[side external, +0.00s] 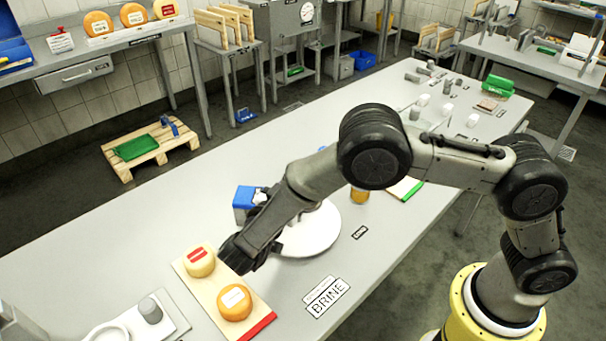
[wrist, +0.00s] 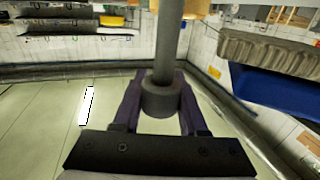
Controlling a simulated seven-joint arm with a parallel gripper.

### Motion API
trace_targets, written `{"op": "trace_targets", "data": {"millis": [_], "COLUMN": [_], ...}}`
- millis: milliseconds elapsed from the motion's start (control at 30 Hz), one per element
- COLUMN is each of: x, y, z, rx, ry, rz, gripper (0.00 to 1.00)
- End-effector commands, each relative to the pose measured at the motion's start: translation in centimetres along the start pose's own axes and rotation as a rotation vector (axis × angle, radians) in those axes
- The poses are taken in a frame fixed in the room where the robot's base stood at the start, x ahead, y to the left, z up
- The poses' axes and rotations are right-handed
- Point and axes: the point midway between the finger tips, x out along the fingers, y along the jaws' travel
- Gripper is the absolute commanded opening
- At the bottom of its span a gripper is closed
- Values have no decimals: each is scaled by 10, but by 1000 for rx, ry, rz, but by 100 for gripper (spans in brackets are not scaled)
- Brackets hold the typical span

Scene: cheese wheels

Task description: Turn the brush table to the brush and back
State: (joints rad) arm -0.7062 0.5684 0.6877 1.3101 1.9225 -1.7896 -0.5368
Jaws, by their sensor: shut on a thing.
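The brush table is a white round disc (side external: 318,235) on the grey bench in the side view, partly hidden behind my arm. In the wrist view, a brown bristled brush (wrist: 265,50) with a blue body (wrist: 270,88) shows at the upper right. My gripper (wrist: 160,92) is shut around a grey upright post (wrist: 168,45) with a thicker collar. In the side view my gripper (side external: 245,250) is at the disc's left; its fingertips and the post are hidden there.
A board (side external: 210,290) with two cheese wheels lies close in front of my gripper. A BRINE label (side external: 327,295) lies on the bench to the right. An orange cheese (side external: 360,194) and a green-edged board (side external: 404,188) are behind the disc.

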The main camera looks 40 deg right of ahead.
Motion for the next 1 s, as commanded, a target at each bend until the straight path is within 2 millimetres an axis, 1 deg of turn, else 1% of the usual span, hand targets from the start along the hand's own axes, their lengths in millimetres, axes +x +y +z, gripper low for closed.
{"op": "trace_targets", "data": {"millis": [300,600,1000], "x": [0,0,-1], "y": [5,9,11], "z": [0,0,-1], "rx": [0,-1,1], "ry": [3,4,4], "rz": [161,285,364], "gripper": [0,0,0]}}
